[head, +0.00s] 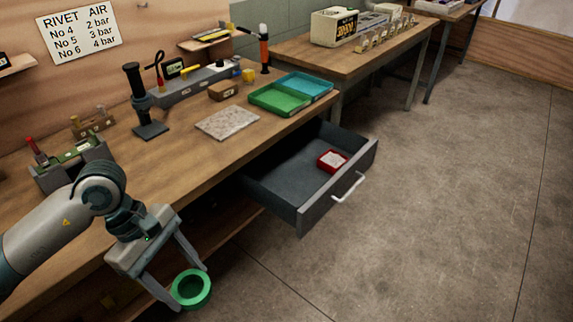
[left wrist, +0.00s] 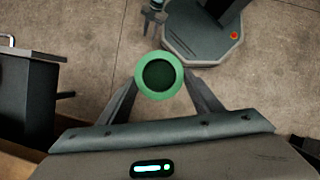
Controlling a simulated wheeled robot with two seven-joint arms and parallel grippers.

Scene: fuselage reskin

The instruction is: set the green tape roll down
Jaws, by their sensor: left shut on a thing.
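The green tape roll (head: 191,289) is a ring with a dark, hollow middle. My left gripper (head: 185,283) is shut on it and holds it in the air in front of the workbench edge, above the floor. In the left wrist view the roll (left wrist: 159,58) sits between the two fingertips, its round face toward the camera.
The wooden workbench (head: 185,158) carries a stone plate (head: 228,122), a green tray (head: 279,98) and a blue tray (head: 305,86). A grey drawer (head: 290,180) stands open with a red box (head: 332,160) inside. The floor (head: 430,190) to the right is clear.

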